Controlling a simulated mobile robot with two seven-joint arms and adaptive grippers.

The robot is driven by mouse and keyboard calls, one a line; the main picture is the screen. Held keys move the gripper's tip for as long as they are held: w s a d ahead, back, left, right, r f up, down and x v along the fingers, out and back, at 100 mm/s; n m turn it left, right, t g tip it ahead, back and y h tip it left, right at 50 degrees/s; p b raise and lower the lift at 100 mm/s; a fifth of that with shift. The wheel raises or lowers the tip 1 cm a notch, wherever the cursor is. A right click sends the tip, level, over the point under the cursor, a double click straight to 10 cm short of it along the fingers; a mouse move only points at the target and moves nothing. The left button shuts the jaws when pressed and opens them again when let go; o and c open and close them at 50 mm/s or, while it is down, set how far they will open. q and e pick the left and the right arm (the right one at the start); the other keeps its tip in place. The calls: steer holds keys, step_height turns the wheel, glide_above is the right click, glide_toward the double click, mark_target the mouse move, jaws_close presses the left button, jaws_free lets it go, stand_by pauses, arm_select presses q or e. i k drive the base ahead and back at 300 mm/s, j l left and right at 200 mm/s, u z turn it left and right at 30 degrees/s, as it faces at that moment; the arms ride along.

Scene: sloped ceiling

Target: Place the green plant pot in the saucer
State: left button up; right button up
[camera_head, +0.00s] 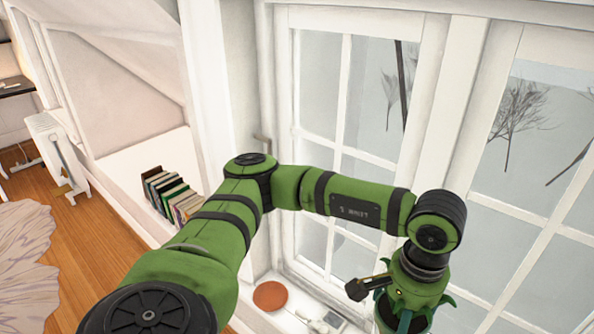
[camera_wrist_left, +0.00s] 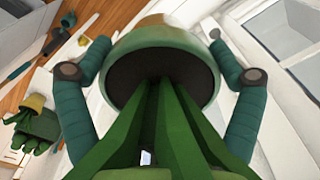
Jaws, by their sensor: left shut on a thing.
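The green plant pot (camera_wrist_left: 160,50) fills the upper middle of the left wrist view, with dark soil and long green leaves (camera_wrist_left: 150,130) rising toward the camera. My left gripper (camera_wrist_left: 160,72) is shut on it, with one finger on each side of the pot. In the head view, my left gripper (camera_head: 403,318) is at the bottom right, in front of the window, and the pot itself cannot be made out there. A round terracotta saucer (camera_head: 270,295) lies on the white sill, left of the gripper. My right gripper is not in view.
Tall windows (camera_head: 370,120) stand behind my arm. Small pale items (camera_head: 325,322) lie on the sill right of the saucer. A row of books (camera_head: 172,195) stands farther left. Green gloves (camera_wrist_left: 38,125) and hand tools (camera_wrist_left: 60,38) show left in the wrist view.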

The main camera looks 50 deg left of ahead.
mark_target(271, 298)
steer(key=j+u, duration=0.25)
steer(key=j, duration=0.6)
steer(key=j+u, duration=0.3)
steer(key=j, duration=0.5)
